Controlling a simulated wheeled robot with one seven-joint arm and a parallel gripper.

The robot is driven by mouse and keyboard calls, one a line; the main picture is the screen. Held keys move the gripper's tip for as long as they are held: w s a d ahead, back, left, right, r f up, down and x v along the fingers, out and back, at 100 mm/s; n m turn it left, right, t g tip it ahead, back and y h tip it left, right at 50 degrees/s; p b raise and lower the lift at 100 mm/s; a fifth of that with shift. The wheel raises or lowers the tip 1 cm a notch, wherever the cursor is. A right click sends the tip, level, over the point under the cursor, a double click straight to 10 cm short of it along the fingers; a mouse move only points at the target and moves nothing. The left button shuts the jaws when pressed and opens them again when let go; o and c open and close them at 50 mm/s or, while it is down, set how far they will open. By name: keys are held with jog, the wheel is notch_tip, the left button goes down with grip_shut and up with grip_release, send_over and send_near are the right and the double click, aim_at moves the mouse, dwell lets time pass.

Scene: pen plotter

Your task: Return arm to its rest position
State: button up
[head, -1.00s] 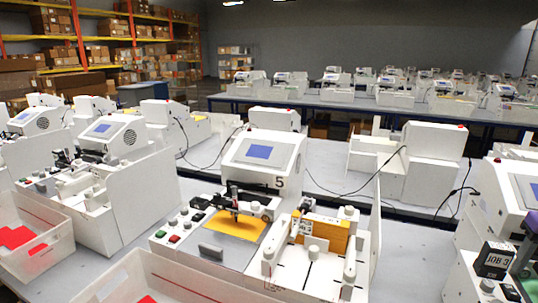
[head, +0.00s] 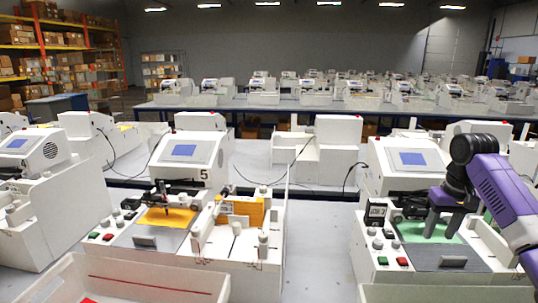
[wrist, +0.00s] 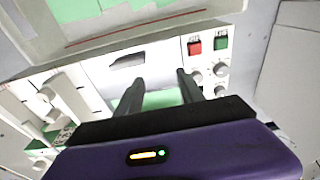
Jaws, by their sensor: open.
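My purple and black arm (head: 500,190) reaches in from the right side of the head view. Its gripper (head: 443,228) points down over the green work area (head: 415,232) of the right-hand white plotter (head: 388,157). In the wrist view, the two dark fingers of my gripper (wrist: 160,88) stand apart with nothing between them, and green surface (wrist: 160,100) shows behind. I cannot tell whether the fingertips touch the plotter.
Plotter 5 (head: 186,155), with a yellow sheet (head: 165,217) and an orange block (head: 240,210), stands left of centre. A white bin (head: 150,282) is in front of it. The wrist view shows a bin with green pieces (wrist: 80,10) near red and green buttons (wrist: 194,46).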

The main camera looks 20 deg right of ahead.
jog(key=w+d+r+t+h, duration=0.2)
jog(key=w+d+r+t, duration=0.15)
jog(key=w, duration=0.45)
jog(key=w+a+n+t+h, duration=0.1)
jog(key=w+a+t, duration=0.4)
jog(key=w, duration=0.1)
jog(key=a+f+t, duration=0.2)
jog(key=a+t, duration=0.1)
jog(key=a, duration=0.7)
jog(key=a+f+t, duration=0.3)
jog(key=a+t, duration=0.1)
jog(key=a, duration=0.6)
jog(key=s+a+f+m+t+h, duration=0.1)
jog(key=s+a+f, duration=0.1)
jog(key=s+a, duration=0.6)
jog(key=s+a+f+h, duration=0.1)
jog(key=s+a+f, duration=0.1)
jog(key=s+a, duration=0.65)
jog(key=s+a+f+n+g+y, duration=0.1)
jog(key=s+a+n+y, duration=0.2)
jog(key=s, duration=1.1)
jog(key=s+a+f+n+g+y, duration=0.2)
jog(key=s+a, duration=0.4)
jog(key=s, duration=0.8)
jog(key=shift+s+a+f+n+y, duration=0.3)
jog(key=shift+a+n+y, duration=0.1)
jog(key=shift+n, duration=0.2)
